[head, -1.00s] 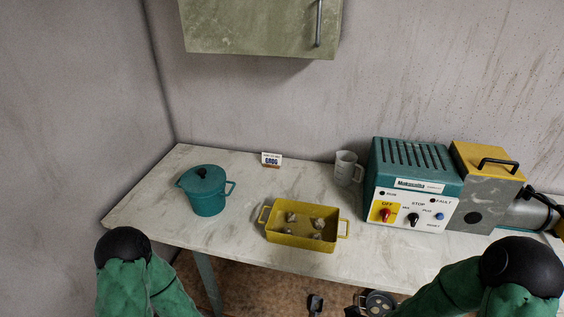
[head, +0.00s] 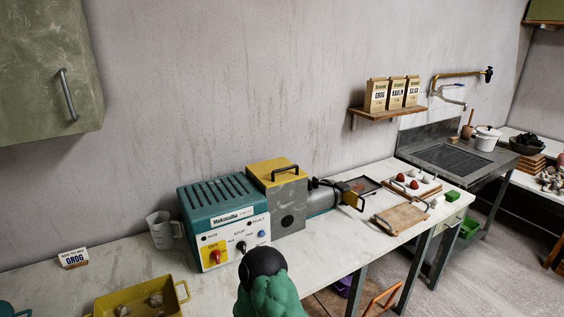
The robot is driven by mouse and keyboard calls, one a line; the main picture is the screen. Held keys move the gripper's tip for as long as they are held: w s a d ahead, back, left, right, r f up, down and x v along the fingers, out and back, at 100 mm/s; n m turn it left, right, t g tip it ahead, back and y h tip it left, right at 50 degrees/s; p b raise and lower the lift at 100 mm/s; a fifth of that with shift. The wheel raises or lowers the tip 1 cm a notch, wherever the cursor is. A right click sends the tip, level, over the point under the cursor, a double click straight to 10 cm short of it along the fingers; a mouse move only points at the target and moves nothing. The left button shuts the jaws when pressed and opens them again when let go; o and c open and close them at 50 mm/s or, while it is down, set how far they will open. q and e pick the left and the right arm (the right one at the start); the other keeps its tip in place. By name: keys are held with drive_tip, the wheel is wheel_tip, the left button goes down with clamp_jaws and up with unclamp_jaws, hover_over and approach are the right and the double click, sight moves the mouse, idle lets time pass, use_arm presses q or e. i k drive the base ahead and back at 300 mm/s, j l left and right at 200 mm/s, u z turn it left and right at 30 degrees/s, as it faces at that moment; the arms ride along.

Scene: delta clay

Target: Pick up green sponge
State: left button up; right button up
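A small green block, which looks like the green sponge (head: 452,196), lies at the right end of the long table (head: 335,236), near its front edge. A small white block (head: 437,202) lies just to its left. Part of one of my green arms with a black joint rises at the bottom middle of the head view, far to the left of the sponge. Neither of my grippers shows in the head view.
A teal and yellow machine (head: 226,216) stands on the table. A wooden board (head: 400,217) and a tray with red and white balls (head: 425,186) lie near the sponge. A sink (head: 455,160) is beyond. Floor is open at the lower right.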

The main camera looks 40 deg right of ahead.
sight(452, 196)
drive_tip(key=z, duration=2.7)
